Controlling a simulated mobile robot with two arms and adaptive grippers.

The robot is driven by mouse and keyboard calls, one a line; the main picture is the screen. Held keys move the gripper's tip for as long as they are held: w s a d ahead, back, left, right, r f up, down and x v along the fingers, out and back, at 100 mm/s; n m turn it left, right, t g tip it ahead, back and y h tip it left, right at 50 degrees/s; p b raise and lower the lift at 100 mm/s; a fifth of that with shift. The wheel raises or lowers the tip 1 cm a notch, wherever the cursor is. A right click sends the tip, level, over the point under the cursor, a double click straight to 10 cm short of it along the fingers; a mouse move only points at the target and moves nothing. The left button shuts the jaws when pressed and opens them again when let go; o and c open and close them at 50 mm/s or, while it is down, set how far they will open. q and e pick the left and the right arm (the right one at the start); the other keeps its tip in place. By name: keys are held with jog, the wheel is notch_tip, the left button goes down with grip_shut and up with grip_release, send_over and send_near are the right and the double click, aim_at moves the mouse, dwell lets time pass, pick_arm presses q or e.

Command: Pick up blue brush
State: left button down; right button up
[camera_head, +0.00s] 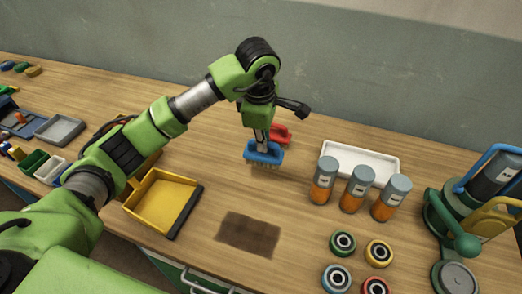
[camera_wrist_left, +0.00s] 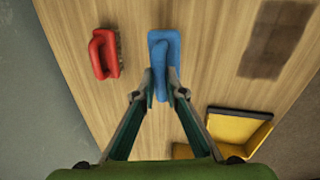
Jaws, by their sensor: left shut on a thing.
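The blue brush (camera_head: 263,153) is in the middle of the head view, bristles down, below my left gripper (camera_head: 262,141). In the left wrist view the blue brush (camera_wrist_left: 165,52) lies between the fingertips of my left gripper (camera_wrist_left: 166,88). The fingers are shut on its handle. In the head view the bristles look at or just above the table; I cannot tell whether they touch it. My right gripper is in neither view.
A red brush (camera_head: 283,133) stands close behind the blue one; it shows in the wrist view too (camera_wrist_left: 103,53). A yellow dustpan (camera_head: 160,203) is to the left, a dark stain (camera_head: 249,234) in front. Orange-grey bottles (camera_head: 358,188) and a white tray (camera_head: 361,158) are right.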

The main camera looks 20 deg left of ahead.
pick_arm(q)
jog(key=s+d+r+b, duration=0.2)
jog(key=s+d+r, duration=0.4)
jog(key=s, duration=0.3)
jog(key=shift+s+d+r, duration=0.4)
jog(key=shift+r, duration=0.35)
jog(key=c, duration=2.7)
grip_release()
grip_shut()
jog(key=shift+a, duration=0.1)
